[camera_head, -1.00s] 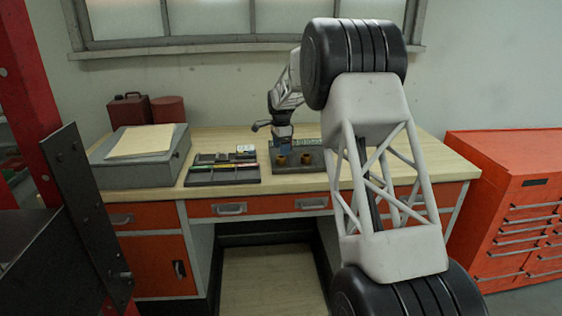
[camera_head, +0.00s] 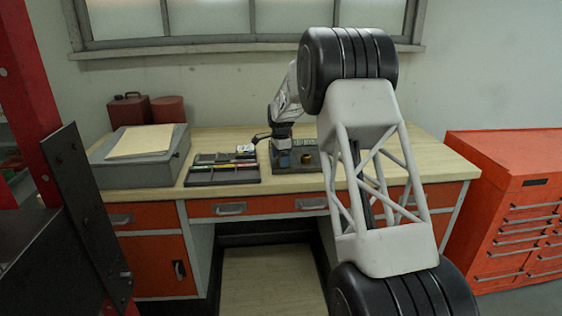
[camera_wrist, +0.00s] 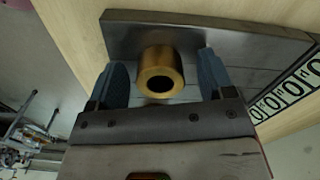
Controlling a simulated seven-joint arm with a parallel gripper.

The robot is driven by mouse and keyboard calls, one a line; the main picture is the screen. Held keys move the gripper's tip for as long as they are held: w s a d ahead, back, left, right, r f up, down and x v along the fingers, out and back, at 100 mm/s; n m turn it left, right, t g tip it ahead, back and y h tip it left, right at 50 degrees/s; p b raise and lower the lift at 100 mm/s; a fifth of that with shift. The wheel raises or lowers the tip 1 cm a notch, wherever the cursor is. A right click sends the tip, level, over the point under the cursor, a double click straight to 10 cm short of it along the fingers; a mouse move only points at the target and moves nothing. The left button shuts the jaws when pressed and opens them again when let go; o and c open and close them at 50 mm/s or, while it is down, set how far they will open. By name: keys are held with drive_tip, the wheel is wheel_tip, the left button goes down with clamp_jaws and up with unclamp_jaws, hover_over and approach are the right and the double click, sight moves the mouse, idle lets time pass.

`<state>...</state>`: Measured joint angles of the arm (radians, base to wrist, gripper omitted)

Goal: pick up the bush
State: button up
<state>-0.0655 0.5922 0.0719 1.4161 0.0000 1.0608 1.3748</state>
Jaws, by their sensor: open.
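In the wrist view a gold, ring-shaped bush (camera_wrist: 160,72) with a dark bore stands on a dark metal plate (camera_wrist: 225,42). My gripper (camera_wrist: 163,66) is open, with one blue finger on either side of the bush. I cannot tell whether either finger touches it. In the head view my gripper (camera_head: 284,160) is low over the left part of the plate and hides the bush there. A second gold bush (camera_head: 307,157) stands to its right on the plate (camera_head: 296,171).
A dark tray (camera_head: 222,179) with small coloured items lies left of the plate. A grey box (camera_head: 140,167) with paper (camera_head: 142,142) stands further left on the wooden workbench (camera_head: 205,134). In the wrist view a strip with number-like markings (camera_wrist: 285,92) lies at the right.

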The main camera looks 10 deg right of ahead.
idle(0.3)
drive_tip(key=c, duration=1.2)
drive_tip(key=shift+o, duration=0.2)
drive_tip(key=shift+r, duration=0.25)
drive_tip(key=shift+r, duration=1.4)
drive_tip(key=shift+s+r, duration=0.2)
drive_tip(key=s+d+r, duration=0.1)
drive_tip(key=s, duration=1.4)
drive_tip(key=shift+s+r, duration=0.2)
drive_tip(key=shift+s, duration=0.1)
